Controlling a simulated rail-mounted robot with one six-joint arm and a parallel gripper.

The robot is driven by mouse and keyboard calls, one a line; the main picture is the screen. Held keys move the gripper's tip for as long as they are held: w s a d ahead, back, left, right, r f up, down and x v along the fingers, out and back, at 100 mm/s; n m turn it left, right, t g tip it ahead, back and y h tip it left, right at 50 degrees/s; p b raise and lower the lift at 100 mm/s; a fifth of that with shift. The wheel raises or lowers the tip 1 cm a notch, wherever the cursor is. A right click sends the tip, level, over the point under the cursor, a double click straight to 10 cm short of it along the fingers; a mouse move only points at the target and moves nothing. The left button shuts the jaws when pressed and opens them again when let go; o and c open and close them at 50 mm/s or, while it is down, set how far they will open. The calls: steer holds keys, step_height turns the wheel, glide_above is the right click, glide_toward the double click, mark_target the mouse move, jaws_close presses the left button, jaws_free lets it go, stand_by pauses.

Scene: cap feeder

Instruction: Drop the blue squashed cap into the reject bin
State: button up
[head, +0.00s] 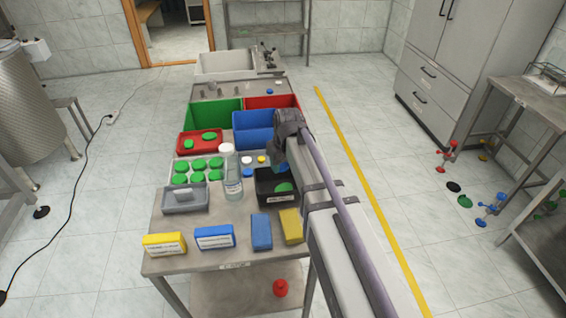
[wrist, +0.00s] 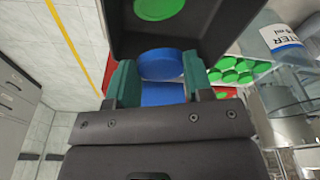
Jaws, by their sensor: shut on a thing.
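My gripper (wrist: 162,80) is shut on a blue cap (wrist: 160,65), held between its two teal fingertips. The cap shows its side and a rounded edge; I cannot clearly tell how squashed it is. A small black bin (wrist: 190,40) with a green cap (wrist: 157,8) in it lies just beyond the fingertips. In the head view my gripper (head: 280,160) is over the table at the back edge of the black bin (head: 272,198), whose front label is too small to read. The held cap is mostly hidden there by the gripper.
A clear bottle (head: 232,180) stands close left of the black bin, beside a tray of green caps (head: 198,164). Green (head: 212,113), blue (head: 252,138) and red (head: 285,101) bins stand behind. Yellow and blue boxes (head: 215,238) line the front edge.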

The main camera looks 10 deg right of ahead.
step_height(320, 180, down, 3)
steer(key=shift+b, duration=0.85)
steer(key=shift+r, duration=0.1)
steer(key=o, duration=1)
steer(key=shift+c, duration=0.2)
step_height(320, 180, up, 11)
steer(key=s+p, duration=0.1)
steer(key=p, duration=1)
steer(key=shift+s+d, duration=0.2)
steer(key=shift+s, duration=0.1)
steer(key=shift+f, duration=0.2)
